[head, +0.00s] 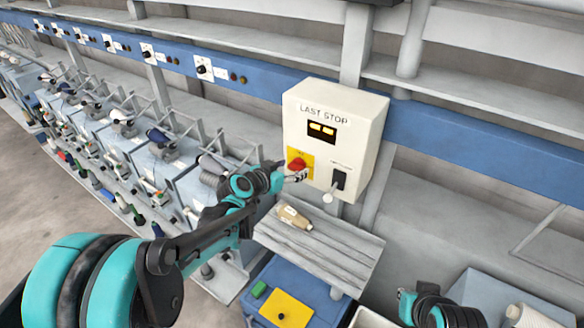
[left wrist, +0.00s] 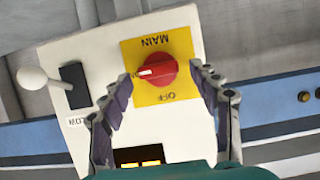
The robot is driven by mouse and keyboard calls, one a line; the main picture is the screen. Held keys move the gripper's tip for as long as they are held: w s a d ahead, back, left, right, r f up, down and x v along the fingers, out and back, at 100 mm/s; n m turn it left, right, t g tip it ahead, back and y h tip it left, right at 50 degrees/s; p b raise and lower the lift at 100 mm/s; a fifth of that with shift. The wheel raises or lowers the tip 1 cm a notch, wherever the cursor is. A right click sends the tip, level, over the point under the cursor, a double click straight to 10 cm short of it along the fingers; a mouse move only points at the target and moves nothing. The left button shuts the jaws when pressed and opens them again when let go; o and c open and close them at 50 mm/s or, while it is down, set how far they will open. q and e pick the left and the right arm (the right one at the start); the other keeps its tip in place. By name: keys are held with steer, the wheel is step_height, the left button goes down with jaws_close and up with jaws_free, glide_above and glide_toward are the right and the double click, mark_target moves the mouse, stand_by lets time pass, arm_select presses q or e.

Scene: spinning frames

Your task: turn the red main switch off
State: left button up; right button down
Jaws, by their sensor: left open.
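The red main switch (head: 297,165) is a rotary knob on a yellow plate (head: 307,157), on the front of a cream box (head: 290,120) marked LAST STOP. In the left wrist view, the knob (left wrist: 167,73) appears upside down with the words MAIN and OFF; its white mark points left in that picture. My left gripper (head: 298,177) is at the knob. In the left wrist view, its open fingers (left wrist: 162,78) stand on either side of the knob, with gaps; contact is not visible. My right arm shows at the lower right; its fingers cannot be made out.
A white-knobbed lever (head: 328,197) in a black slot (head: 339,179) is beside the switch. Below is a grey shelf (head: 335,256) with a tan bobbin (head: 294,217). Spinning machines line the left. A blue cart (head: 314,300) stands under the shelf.

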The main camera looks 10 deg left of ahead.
arm_select(q)
steer(key=shift+w, duration=0.1)
steer(key=shift+c, duration=0.4)
steer(key=c, duration=1.1)
